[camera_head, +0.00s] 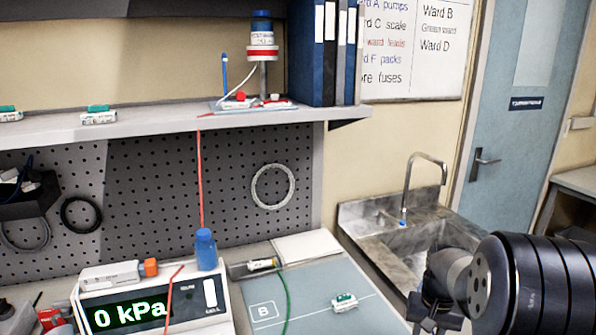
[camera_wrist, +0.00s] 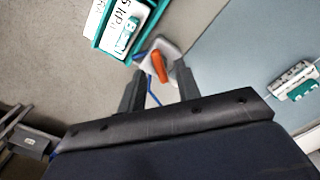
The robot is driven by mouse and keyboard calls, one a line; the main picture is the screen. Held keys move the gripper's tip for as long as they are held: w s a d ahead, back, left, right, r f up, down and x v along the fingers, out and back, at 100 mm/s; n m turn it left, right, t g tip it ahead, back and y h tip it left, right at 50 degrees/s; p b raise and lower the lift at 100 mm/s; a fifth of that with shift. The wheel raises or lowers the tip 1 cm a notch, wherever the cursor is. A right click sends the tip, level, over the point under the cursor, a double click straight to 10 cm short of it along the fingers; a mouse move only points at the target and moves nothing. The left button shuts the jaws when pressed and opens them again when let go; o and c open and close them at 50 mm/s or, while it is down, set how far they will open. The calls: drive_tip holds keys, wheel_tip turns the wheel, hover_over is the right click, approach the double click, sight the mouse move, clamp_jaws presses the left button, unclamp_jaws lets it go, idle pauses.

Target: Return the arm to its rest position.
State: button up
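My arm comes in from the right edge of the head view. My gripper (camera_head: 436,310) hangs low by the front right of the bench, its tips cut off or hidden there. In the wrist view the two dark fingers of my gripper (camera_wrist: 158,84) stand apart, with a gap between them. A white piece with an orange lever (camera_wrist: 159,66) and a blue line shows beyond the fingertips. I see no object clearly clamped; whether the fingers touch the white piece is hard to tell.
A green-edged tray (camera_wrist: 106,42) with a kPa label lies near the fingers. The blue-grey mat (camera_head: 318,284) marked B bears a white-and-green pack (camera_head: 344,302). The pump display (camera_head: 128,316) reads 0 kPa. A sink (camera_head: 362,216) and tap stand behind my arm; a shelf (camera_head: 160,122) runs above.

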wheel_tip(320, 180, up, 10)
wheel_tip(320, 180, down, 11)
drive_tip(key=shift+r, duration=0.15)
drive_tip(key=shift+f, duration=0.35)
drive_tip(key=m, duration=0.5)
drive_tip(key=shift+r+b, duration=0.1)
drive_tip(key=shift+b, duration=0.2)
drive_tip(key=m, duration=0.5)
drive_tip(key=shift+r+b, duration=0.1)
drive_tip(key=shift+b, duration=0.3)
wheel_tip(320, 180, up, 11)
drive_tip(key=shift+f, duration=0.2)
